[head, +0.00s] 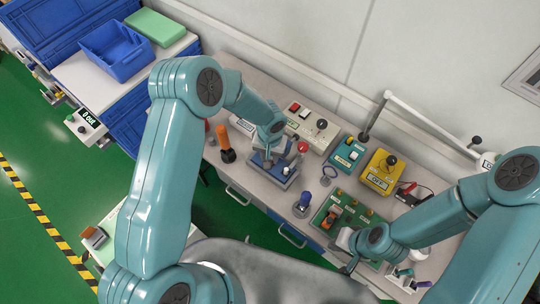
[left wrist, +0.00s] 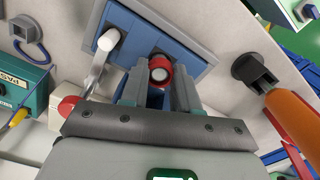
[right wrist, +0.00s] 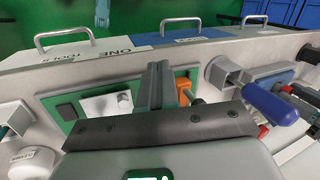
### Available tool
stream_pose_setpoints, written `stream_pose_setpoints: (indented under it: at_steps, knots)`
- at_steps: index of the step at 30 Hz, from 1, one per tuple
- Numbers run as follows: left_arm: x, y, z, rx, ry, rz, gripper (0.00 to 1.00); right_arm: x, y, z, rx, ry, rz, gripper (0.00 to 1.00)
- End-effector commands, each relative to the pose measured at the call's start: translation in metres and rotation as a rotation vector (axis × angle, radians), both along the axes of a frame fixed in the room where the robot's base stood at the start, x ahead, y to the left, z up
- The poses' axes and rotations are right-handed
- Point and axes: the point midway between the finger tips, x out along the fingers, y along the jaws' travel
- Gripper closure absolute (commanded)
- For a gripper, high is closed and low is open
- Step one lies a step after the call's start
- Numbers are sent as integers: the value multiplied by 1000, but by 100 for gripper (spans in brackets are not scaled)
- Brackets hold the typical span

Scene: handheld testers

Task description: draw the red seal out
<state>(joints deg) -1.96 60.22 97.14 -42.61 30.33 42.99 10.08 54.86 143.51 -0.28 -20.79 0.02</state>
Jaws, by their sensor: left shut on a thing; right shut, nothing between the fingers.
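The red seal (left wrist: 160,71), a red ring around a pale round top, sits between the fingers of my left gripper (left wrist: 157,88) in the left wrist view. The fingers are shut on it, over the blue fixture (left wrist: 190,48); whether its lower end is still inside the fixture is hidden. In the head view my left gripper (head: 270,157) is over the blue fixture (head: 284,184) and hides the seal. A white lever with a red knob (left wrist: 68,107) stands beside it. My right gripper (right wrist: 160,86) is shut and empty, by the green board (right wrist: 68,112).
An orange-handled tool (head: 223,137) stands in a black holder left of the fixture. A blue-handled tool (head: 304,200) stands to its right. A beige box (head: 307,126), a teal box (head: 348,154) and a yellow box (head: 380,172) line the bench's rear.

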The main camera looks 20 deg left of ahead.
Motion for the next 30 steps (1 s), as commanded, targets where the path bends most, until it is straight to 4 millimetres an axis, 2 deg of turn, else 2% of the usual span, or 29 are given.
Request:
stream_pose_setpoints:
  at_steps: [30]
  knots:
    - [0,0,44,0,1,1,100,0,0,9,0,0,0,100]
